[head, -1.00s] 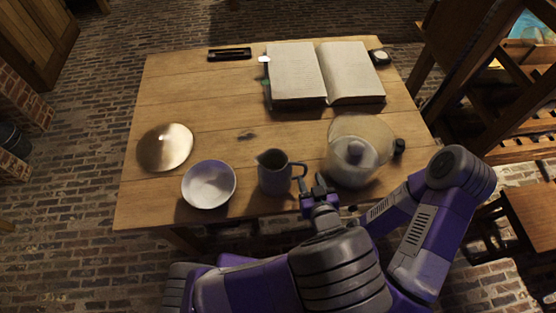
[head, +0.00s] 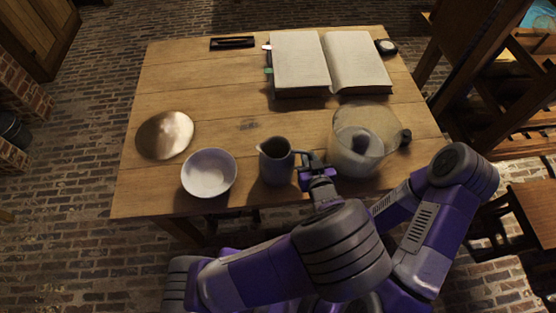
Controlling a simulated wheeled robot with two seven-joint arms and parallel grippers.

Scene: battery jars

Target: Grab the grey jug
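The grey jug (head: 275,163) stands upright on the wooden table near its front edge, with its spout to the left and its handle to the right. My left gripper (head: 308,170) is at the handle side of the jug, its fingers overlapping the handle in the picture. The handle is partly hidden by the fingers, and I cannot tell whether they are closed on it. My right arm comes in at the right, but its gripper is hidden behind my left arm.
A round shiny plate (head: 165,135) lies at the left. An open book (head: 330,64), a dark case (head: 232,43) and a small round item (head: 386,46) lie at the back. The table's middle (head: 215,95) is clear.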

